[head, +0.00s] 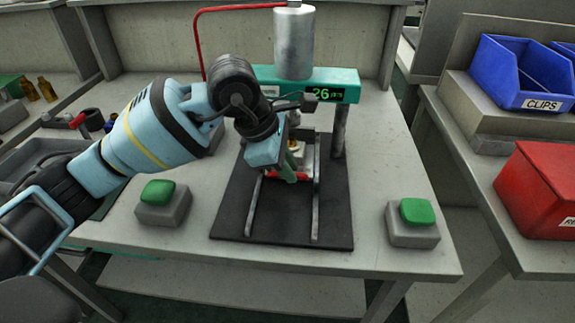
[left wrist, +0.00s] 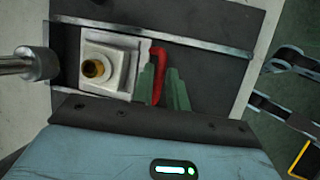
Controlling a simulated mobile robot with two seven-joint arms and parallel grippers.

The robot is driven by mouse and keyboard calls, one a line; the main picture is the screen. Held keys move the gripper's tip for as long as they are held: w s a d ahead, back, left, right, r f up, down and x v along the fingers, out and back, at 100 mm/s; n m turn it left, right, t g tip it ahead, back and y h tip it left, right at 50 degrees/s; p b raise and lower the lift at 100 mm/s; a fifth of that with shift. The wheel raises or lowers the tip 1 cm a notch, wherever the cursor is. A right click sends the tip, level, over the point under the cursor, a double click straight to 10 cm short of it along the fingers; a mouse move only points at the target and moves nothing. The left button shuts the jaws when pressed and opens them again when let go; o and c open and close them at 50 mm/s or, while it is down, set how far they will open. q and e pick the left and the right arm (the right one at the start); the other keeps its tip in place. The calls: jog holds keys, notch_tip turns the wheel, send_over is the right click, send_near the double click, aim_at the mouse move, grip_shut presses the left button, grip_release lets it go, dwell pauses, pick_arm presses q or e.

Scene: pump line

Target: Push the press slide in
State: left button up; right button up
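The press slide (head: 298,152) is a pale block on two steel rails over a black mat, at the front of the press (head: 345,86). In the left wrist view the slide (left wrist: 107,65) carries a round brass-coloured part (left wrist: 95,69). Its red handle (head: 303,177) is a bar across the near side. My left gripper (head: 289,172) reaches down onto the handle; in the left wrist view its green fingers (left wrist: 162,88) lie on both sides of the red bar (left wrist: 158,60) with hardly any gap.
Two green push buttons on grey boxes stand left (head: 159,192) and right (head: 416,211) of the mat (head: 236,214). The steel press cylinder (head: 294,44) hangs above. Blue (head: 520,72) and red (head: 540,190) bins stand on the right-hand bench.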

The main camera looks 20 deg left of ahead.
pick_arm(q)
jog(key=o, duration=0.3)
jog(key=v, duration=0.7)
jog(key=shift+a+r+p, duration=0.2)
jog(key=shift+r+p, duration=0.15)
jog(key=shift+s, duration=0.1)
